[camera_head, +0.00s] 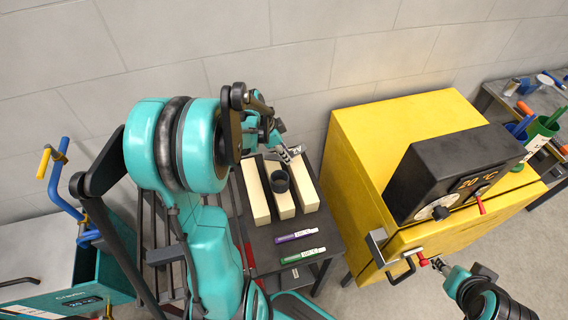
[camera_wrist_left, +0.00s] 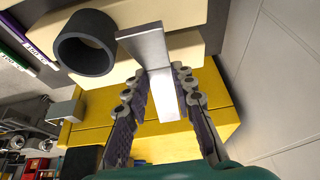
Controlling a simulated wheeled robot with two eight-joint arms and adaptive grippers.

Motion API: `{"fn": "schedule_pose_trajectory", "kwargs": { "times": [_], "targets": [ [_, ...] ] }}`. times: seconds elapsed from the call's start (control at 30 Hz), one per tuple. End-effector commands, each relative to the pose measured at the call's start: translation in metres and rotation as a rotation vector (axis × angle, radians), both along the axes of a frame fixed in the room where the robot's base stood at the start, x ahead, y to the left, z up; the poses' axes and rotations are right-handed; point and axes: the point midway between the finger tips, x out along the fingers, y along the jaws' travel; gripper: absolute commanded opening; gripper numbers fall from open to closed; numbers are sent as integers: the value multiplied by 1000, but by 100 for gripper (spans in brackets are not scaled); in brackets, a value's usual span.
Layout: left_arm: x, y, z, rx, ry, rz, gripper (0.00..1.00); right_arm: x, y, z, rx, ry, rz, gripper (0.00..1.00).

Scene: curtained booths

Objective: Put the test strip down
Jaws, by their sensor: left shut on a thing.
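The test strip is a flat silver-grey metal piece (camera_wrist_left: 150,48) with a bent end, seen in the left wrist view. My left gripper (camera_wrist_left: 165,100) is shut on it, its fingers on either side of the strip's narrow part. In the head view, the left gripper (camera_head: 289,156) is over the back of a small dark table (camera_head: 262,247), above the far ends of the cream blocks. The strip is tiny there. I cannot tell whether it touches a block. My right gripper (camera_head: 437,264) is near the yellow cabinet's front handle; its finger state is unclear.
Cream blocks (camera_head: 255,195) (camera_head: 305,187) stand left and right of a middle block holding a dark ring (camera_head: 279,182). Purple (camera_head: 296,236) and green (camera_head: 303,256) markers lie in front. The yellow cabinet (camera_head: 375,135) stands close on the right, with a wall behind.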

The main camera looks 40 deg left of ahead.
Motion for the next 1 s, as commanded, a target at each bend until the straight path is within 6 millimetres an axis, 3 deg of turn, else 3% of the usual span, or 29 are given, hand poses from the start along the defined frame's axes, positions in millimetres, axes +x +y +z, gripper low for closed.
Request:
{"fn": "schedule_pose_trajectory", "kwargs": {
  "times": [0.13,0.37,1.0],
  "targets": [
    [-2,3,-9,0,0,0,0,0,0,-4,0,0,0,40],
    [-1,2,-42,0,0,0,0,0,0,-20,0,0,0,40],
    [-2,2,-54,1,1,0,0,0,0,-30,0,0,0,40]
  ]
}}
